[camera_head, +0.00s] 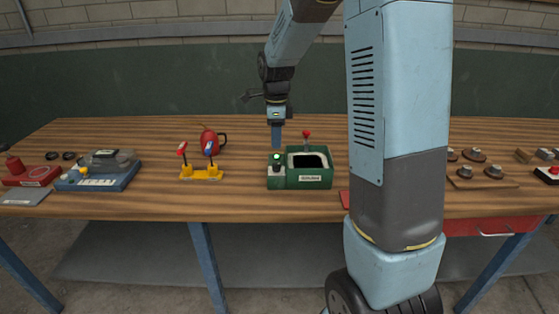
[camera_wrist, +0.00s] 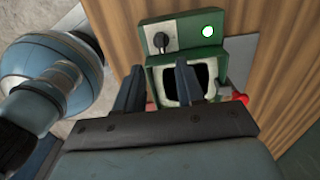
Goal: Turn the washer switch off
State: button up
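The green washer box (camera_head: 322,181) stands on the wooden bench, with a dark opening in its top and a small label on its front. My gripper (camera_head: 277,146) points down above and behind the panel. In the wrist view its two fingers (camera_wrist: 160,68) are apart, with nothing between them, over the box.
Further left is a blue device (camera_head: 98,178). Round metal parts (camera_head: 493,171) lie right. Bare bench separates the box and yellow base.

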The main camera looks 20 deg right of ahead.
aim_at(277, 164)
notch_tip(277, 164, down, 9)
jog(key=shift+r, duration=0.15)
jog(key=shift+c, duration=0.4)
grip_shut()
